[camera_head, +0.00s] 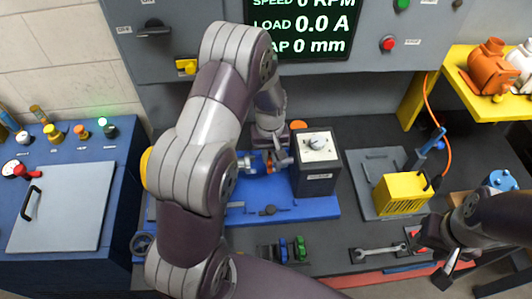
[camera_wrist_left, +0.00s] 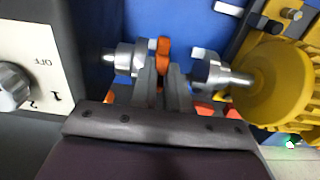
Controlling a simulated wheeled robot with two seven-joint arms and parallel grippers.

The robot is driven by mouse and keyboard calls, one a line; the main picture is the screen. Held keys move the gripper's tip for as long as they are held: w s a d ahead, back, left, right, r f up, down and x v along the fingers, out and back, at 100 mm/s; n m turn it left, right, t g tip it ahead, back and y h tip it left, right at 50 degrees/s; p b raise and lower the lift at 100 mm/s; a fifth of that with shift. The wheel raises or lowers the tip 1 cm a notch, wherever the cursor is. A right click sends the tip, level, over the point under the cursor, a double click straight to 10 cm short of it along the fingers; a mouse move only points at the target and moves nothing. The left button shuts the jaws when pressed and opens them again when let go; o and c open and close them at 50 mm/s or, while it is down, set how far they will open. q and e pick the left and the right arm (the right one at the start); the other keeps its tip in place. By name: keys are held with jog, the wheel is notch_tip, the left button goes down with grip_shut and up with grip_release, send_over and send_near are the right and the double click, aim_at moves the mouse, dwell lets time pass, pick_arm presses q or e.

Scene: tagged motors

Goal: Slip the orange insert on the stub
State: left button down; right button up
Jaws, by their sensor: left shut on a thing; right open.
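My left gripper (camera_wrist_left: 162,82) is shut on the orange insert (camera_wrist_left: 163,50), held upright between its fingertips in the left wrist view. Metal shaft stubs with silver hubs lie on both sides: one hub (camera_wrist_left: 126,59) by the dark box on the left, another hub (camera_wrist_left: 218,77) on the yellow motor (camera_wrist_left: 272,85). The insert appears between them, apart from the left hub; I cannot tell which stub is meant. In the head view the left gripper (camera_head: 277,161) is low over the blue base plate (camera_head: 265,197), partly hidden by my arm. My right gripper (camera_head: 447,262) is open at the lower right.
The dark box with a dial (camera_head: 317,170) stands close right of the left gripper. A yellow box (camera_head: 403,194) sits on a grey plate further right. A wrench (camera_head: 379,252) and green and blue parts lie in front. A yellow shelf (camera_head: 465,62) holds motors.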

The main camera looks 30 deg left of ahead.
pick_arm(q)
jog(key=shift+w+d, duration=0.1)
jog(key=shift+w, duration=0.05)
jog(key=c, duration=1.1)
grip_release()
jog(key=shift+w+r, duration=0.1)
jog(key=shift+r, duration=0.15)
jog(key=shift+o, duration=0.3)
jog(key=r, duration=0.1)
jog(key=r+b, duration=0.1)
jog(key=r, duration=0.1)
jog(key=shift+w, duration=0.4)
notch_tip(320, 180, up, 8)
jog(key=s+b, duration=0.1)
jog(key=b, duration=0.1)
jog(key=s+d+f+m+b, duration=0.2)
jog(key=s+f+m, duration=0.1)
jog(key=s, duration=0.4)
jog(key=s+d+f+m+t+b, duration=0.1)
jog(key=s+d+f+m+b, duration=0.1)
jog(key=s, duration=0.5)
jog(key=shift+s+d+f+m, duration=0.35)
jog(key=shift+d+f+m, duration=0.25)
jog(key=shift+d+m, duration=0.15)
